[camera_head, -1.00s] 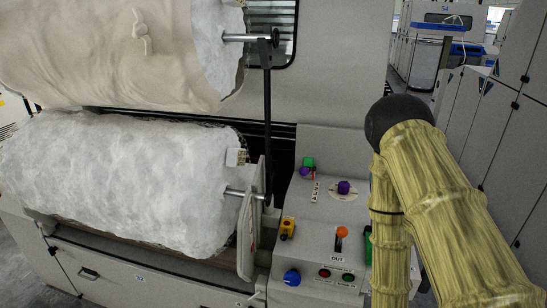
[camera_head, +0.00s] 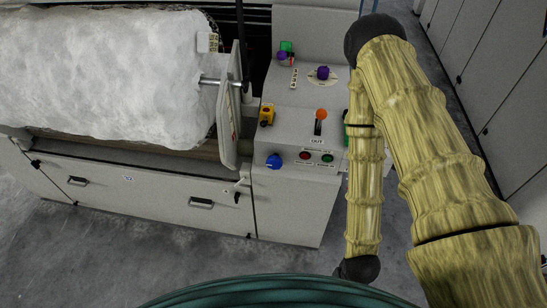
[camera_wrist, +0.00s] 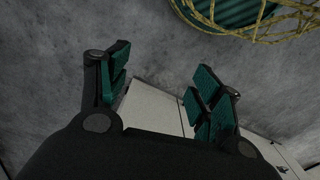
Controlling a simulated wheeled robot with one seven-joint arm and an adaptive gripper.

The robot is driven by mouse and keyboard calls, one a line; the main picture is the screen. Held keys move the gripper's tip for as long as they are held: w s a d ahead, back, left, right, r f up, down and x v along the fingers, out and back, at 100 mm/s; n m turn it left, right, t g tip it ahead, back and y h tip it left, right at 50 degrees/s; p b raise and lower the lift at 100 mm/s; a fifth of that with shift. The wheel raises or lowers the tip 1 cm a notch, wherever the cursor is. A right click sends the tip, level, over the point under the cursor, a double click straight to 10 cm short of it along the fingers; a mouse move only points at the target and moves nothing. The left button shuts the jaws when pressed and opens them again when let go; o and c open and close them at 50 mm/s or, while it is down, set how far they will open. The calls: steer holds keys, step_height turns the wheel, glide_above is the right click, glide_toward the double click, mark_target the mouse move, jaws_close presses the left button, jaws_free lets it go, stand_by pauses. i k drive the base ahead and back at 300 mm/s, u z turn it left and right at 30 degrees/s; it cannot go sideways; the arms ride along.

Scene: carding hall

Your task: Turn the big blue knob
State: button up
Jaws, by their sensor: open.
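The big blue knob (camera_head: 274,161) sits at the lower left of the grey control panel's front face in the head view, left of a red and a green button. Nothing covers it there. My gripper is not visible in the head view; only my arm shows, folded to the right of the panel. In the wrist view my gripper (camera_wrist: 160,88) is open and empty, its two green-padded fingers wide apart above grey floor and a pale cabinet surface. The blue knob is not seen in the wrist view.
The panel also carries an orange-topped lever (camera_head: 321,114), a yellow switch box (camera_head: 267,115), a purple knob (camera_head: 323,72), a red button (camera_head: 305,155) and a green button (camera_head: 328,158). A white fibre roll (camera_head: 110,70) lies left. Bare floor (camera_head: 130,235) is free in front.

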mark_target(275, 162)
steer(key=z, duration=1.3)
steer(key=k, duration=0.95)
steer(key=u, duration=1.85)
